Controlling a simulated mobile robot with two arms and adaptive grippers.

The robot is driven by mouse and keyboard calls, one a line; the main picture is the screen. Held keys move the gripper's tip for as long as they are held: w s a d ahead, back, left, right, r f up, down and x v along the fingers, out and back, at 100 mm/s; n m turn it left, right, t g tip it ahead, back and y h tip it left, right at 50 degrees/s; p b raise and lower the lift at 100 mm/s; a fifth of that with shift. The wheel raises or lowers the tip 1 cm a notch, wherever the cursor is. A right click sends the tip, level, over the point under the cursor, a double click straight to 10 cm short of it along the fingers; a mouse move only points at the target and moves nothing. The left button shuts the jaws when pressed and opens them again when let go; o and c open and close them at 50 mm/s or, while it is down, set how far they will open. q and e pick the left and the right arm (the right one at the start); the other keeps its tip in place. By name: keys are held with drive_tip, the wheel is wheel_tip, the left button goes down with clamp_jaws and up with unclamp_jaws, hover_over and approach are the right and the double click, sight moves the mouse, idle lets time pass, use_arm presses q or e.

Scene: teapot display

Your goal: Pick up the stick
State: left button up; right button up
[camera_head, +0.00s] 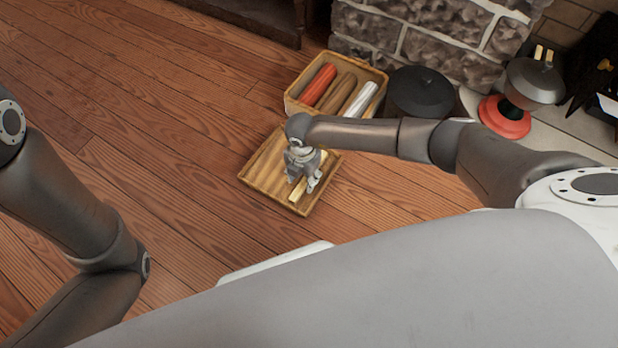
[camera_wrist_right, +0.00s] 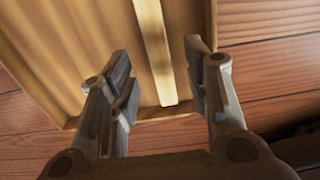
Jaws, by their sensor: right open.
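The stick is a pale yellow wooden bar, seen in the right wrist view (camera_wrist_right: 156,50), lying in a shallow wooden tray (camera_wrist_right: 60,60). In the head view the stick (camera_head: 298,190) shows partly beneath my right gripper (camera_head: 305,186), which hides much of it. The tray (camera_head: 262,168) lies on the floor. In the right wrist view my right gripper (camera_wrist_right: 160,85) is open, with its fingers on either side of the stick's near end and apart from it. My left gripper is out of view; only my left arm shows.
A wooden box (camera_head: 297,107) holding red, brown and white rolls stands just behind the tray. A dark round pot (camera_head: 420,92) and a metal kettle (camera_head: 535,82) near a red round base (camera_head: 504,118) stand to the right. A stone wall (camera_head: 420,40) is behind. Floor at left is clear.

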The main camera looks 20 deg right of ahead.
drive_tip(key=shift+f+b, duration=0.95)
drive_tip(key=shift+f, duration=0.5)
clamp_jaws()
drive_tip(key=shift+r, duration=0.1)
